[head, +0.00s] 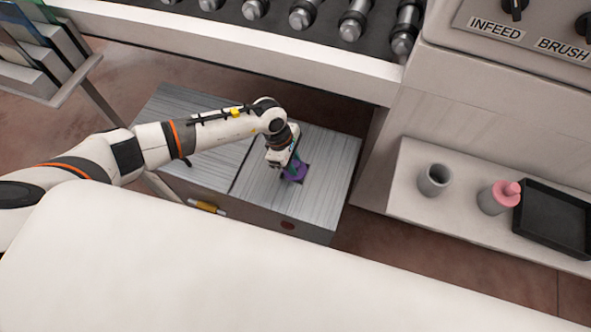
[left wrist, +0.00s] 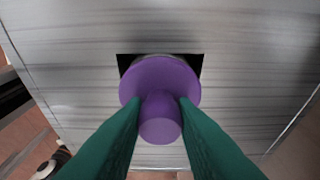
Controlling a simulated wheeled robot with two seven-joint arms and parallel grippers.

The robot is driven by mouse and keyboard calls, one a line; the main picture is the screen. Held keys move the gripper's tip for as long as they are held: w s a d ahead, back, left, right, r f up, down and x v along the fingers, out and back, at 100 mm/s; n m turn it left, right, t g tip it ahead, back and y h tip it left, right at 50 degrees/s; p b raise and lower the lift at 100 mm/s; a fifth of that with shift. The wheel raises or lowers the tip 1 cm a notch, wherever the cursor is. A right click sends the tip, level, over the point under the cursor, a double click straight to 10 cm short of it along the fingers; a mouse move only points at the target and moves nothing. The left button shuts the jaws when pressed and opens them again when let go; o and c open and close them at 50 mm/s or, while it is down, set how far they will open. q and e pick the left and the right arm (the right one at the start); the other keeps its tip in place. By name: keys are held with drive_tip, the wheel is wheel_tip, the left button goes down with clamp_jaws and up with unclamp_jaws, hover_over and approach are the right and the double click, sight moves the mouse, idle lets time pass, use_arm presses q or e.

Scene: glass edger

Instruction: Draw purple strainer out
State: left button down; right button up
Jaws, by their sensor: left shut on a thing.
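The purple strainer (left wrist: 160,78) has a round flange and a knob-like handle, and sits at a dark square opening in the metal lid. In the head view the strainer (head: 296,173) shows beneath my left gripper (head: 291,163). My left gripper's green fingers (left wrist: 160,125) are shut on the strainer's handle, one on each side. The flange covers much of the opening, with dark gaps at its sides. The strainer's lower part is hidden. My right gripper is in neither view.
The brushed metal tank lid (head: 262,205) lies under the machine's edge. A grey cup (head: 434,180), a pink-topped cup (head: 497,198) and a black tray (head: 556,217) stand on a shelf at right. A glass rack (head: 45,60) is at upper left.

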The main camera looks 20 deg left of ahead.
use_arm(q)
drive_tip(key=shift+r+p, duration=0.4)
drive_tip(key=shift+r, duration=0.3)
idle(0.3)
drive_tip(key=shift+r+p, duration=2.5)
drive_tip(key=shift+r, duration=1.15)
drive_tip(key=shift+r+p, duration=1.2)
drive_tip(key=shift+r, duration=0.8)
